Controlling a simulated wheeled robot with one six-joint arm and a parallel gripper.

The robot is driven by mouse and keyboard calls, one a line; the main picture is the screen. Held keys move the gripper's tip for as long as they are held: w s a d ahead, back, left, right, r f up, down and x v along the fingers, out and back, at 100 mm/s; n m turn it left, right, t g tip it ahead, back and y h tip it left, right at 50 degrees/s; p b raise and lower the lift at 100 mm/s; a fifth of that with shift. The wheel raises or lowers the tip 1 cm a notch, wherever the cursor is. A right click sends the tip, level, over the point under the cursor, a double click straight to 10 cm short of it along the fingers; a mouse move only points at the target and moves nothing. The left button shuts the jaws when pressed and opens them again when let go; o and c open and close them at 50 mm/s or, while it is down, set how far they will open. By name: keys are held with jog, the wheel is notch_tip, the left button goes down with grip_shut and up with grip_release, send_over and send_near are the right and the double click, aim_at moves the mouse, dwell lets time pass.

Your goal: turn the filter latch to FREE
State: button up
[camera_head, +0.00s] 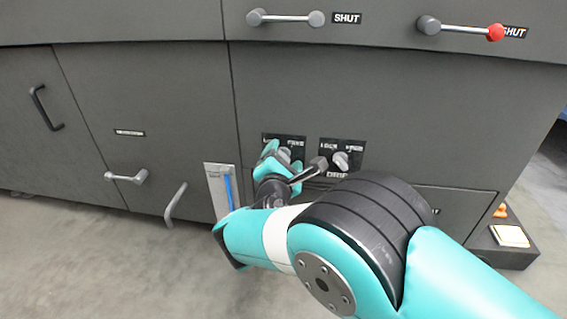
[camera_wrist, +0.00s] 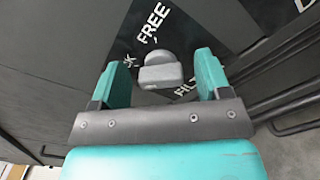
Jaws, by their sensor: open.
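The filter latch is a grey knob (camera_wrist: 160,74) on a black plate, seen in the wrist view. The word FREE is printed above it, and a partly covered word beginning "FIL" is below it. The knob's bar lies roughly sideways in that view; I cannot tell which mark it points to. My gripper (camera_wrist: 162,62) is open, with one teal finger on each side of the knob and a gap visible on both sides. In the head view my gripper (camera_head: 279,158) covers most of the latch plate (camera_head: 297,141), hiding the knob.
A similar black plate with a grey knob (camera_head: 341,161) is close on the right. Two bar handles, one grey (camera_head: 285,18) and one red-tipped (camera_head: 495,32), sit above by SHUT labels. A white panel with a blue strip (camera_head: 228,190) and a curved handle (camera_head: 175,204) are left.

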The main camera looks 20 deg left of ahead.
jog(key=c, duration=0.9)
jog(key=shift+m, duration=0.5)
jog(key=m+p, duration=0.1)
jog(key=m, duration=0.2)
jog(key=m+p, duration=0.1)
jog(key=m, duration=0.4)
jog(key=shift+f, duration=0.2)
jog(key=m, duration=0.4)
jog(key=shift+f+m, duration=0.2)
jog(key=shift+m, duration=0.2)
jog(key=shift+f+m, duration=0.1)
jog(key=shift+m, duration=1.9)
